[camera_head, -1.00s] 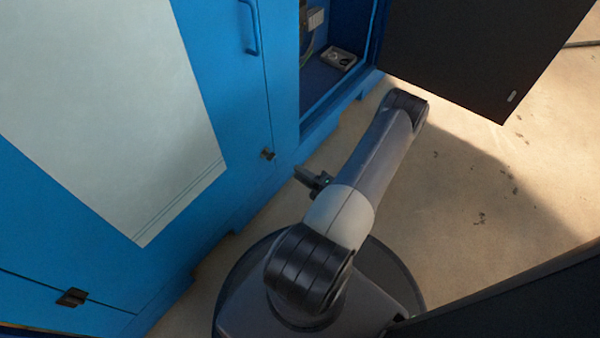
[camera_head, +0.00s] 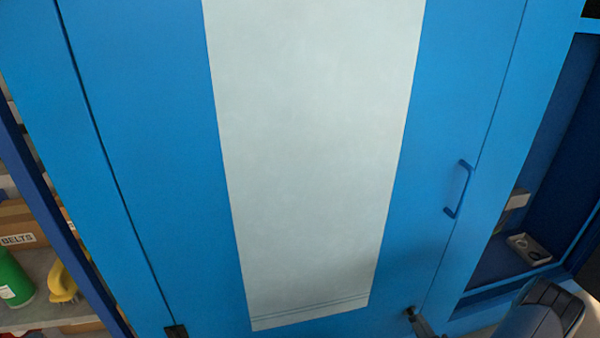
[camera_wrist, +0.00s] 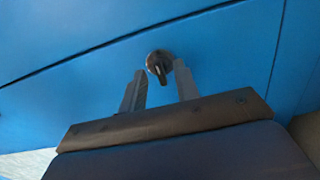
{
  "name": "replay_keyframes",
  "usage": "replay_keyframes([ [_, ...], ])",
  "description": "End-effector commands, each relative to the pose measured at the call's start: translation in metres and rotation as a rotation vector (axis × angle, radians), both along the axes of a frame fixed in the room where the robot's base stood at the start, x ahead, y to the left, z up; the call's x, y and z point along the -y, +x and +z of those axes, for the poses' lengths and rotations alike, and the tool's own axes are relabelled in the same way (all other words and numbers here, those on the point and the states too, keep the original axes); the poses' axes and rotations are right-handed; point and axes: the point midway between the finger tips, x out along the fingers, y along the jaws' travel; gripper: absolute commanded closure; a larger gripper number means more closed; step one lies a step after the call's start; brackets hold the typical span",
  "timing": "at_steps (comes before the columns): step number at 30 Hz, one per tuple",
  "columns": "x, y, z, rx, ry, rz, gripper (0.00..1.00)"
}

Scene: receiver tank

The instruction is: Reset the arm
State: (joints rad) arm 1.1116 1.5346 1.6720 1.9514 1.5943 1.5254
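My gripper (camera_wrist: 160,68) shows in the wrist view with its two grey fingers spread apart and nothing held between them. Just beyond the fingertips is a dark turn latch (camera_wrist: 157,62) on a blue panel. I cannot tell whether the fingers touch it. In the head view, part of my arm (camera_head: 545,312) shows at the bottom right corner.
A blue cabinet (camera_head: 160,130) with a pale panel (camera_head: 310,150) and a handle (camera_head: 458,190) fills the head view. An open compartment at right holds a small tray (camera_head: 528,248). Shelves at left hold a green bottle (camera_head: 14,278) and a BELTS box (camera_head: 20,232).

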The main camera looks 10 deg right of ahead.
Motion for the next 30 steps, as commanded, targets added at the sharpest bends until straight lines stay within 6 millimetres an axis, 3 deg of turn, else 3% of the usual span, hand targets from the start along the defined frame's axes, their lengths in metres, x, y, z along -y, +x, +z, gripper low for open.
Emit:
replay_keyframes([
  [6, -0.001, 0.014, 0.000, 0.001, 0.000, -0.001, 0.70],
  [19, -0.001, 0.014, 0.001, 0.001, 0.000, -0.002, 0.70],
  [23, 0.000, 0.006, 0.001, 0.000, 0.001, -0.003, 0.70],
  [30, 0.003, -0.028, 0.002, -0.001, 0.002, -0.006, 0.70],
])
